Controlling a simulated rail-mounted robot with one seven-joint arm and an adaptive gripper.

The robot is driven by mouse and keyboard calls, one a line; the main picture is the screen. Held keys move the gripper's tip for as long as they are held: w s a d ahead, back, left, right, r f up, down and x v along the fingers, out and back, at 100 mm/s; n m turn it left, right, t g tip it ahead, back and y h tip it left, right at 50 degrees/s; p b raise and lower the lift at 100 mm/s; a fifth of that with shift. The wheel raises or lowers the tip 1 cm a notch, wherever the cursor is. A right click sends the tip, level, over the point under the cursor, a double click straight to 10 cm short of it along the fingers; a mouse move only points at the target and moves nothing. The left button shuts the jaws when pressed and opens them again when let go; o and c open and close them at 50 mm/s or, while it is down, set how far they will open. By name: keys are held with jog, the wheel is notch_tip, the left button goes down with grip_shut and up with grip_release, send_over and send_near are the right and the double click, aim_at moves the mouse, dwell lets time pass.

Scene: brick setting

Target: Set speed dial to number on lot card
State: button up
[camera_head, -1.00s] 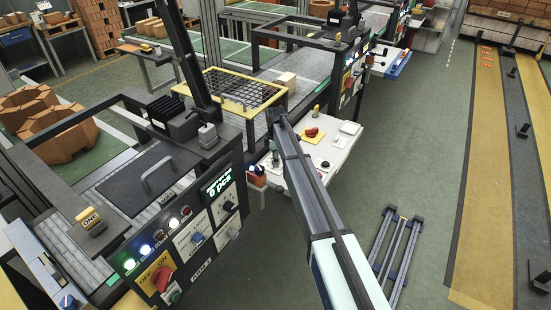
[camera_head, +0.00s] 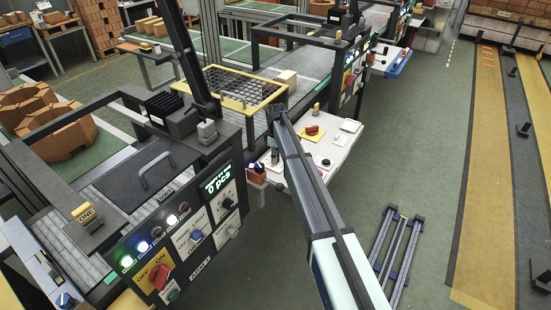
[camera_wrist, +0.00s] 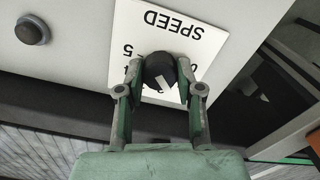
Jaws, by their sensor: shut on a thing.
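In the wrist view, the speed dial (camera_wrist: 160,72) is a round black knob with a white pointer mark, on a white plate (camera_wrist: 150,40) marked SPEED, seen upside down. A 5 shows to the left of the knob; the other numbers are partly covered. My gripper (camera_wrist: 159,90) is shut on the knob, with one finger on each side. In the head view, my arm reaches from the bottom towards the machines, and its fingertips cannot be made out. I cannot make out a readable lot card in either view.
A control panel (camera_head: 180,240) with a 0 pcs display, lights and switches stands left of my arm. A white side table (camera_head: 335,150) with a red button lies beyond it. A rail-like frame (camera_head: 398,255) lies on the floor at right; the green floor around it is clear.

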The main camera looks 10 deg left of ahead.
jog(key=m+b, duration=0.2)
jog(key=m, duration=0.3)
jog(key=shift+f+m, duration=0.15)
jog(key=shift+m, duration=0.15)
jog(key=m+b, duration=0.2)
jog(key=m, duration=0.3)
jog(key=shift+s, duration=0.1)
jog(key=m+b, duration=0.1)
jog(key=m, duration=0.4)
jog(key=shift+m, duration=0.4)
jog(key=shift+m+b, duration=0.4)
jog(key=shift+m, duration=1.8)
jog(key=o, duration=1.2)
jog(key=shift+c, duration=0.2)
